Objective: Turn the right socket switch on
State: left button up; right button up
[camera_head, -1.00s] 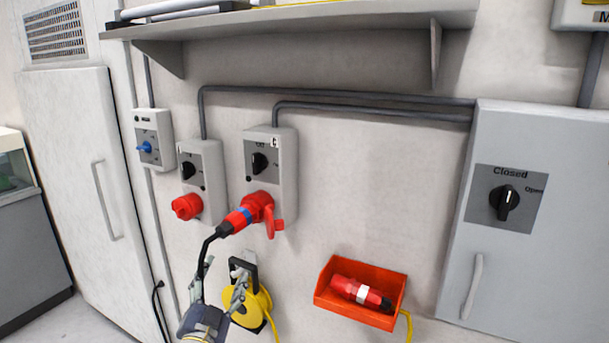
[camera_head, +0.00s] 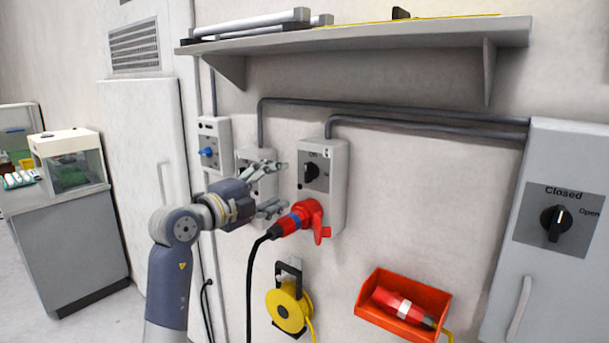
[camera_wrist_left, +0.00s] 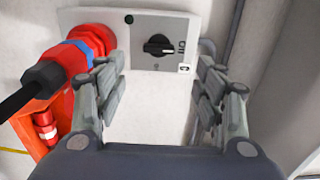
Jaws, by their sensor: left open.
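The right socket (camera_head: 338,190) is a grey wall box with a black rotary switch (camera_head: 311,172) above a red outlet. A red and blue plug (camera_head: 290,222) sits in the outlet. My right gripper is out of view.
A shelf (camera_head: 370,43) juts out above the sockets. A yellow cable reel (camera_head: 287,308) and a red bin (camera_head: 405,330) sit below. A grey cabinet (camera_head: 560,150) with its own black knob stands right. The plug's black cable hangs close below my gripper.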

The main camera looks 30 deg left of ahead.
aim_at(306, 173)
pick_arm(q)
jog(key=w+p, duration=0.1)
jog(key=w, duration=0.2)
jog(key=w+p, duration=0.1)
jog(key=w, duration=0.2)
jog(key=w+p, duration=0.1)
jog(key=w, duration=0.2)
jog(key=shift+w+d, duration=0.25)
jog(key=shift+d, duration=0.15)
jog(key=shift+w+f, duration=0.1)
jog(key=shift+w, duration=0.5)
jog(key=c, duration=1.1)
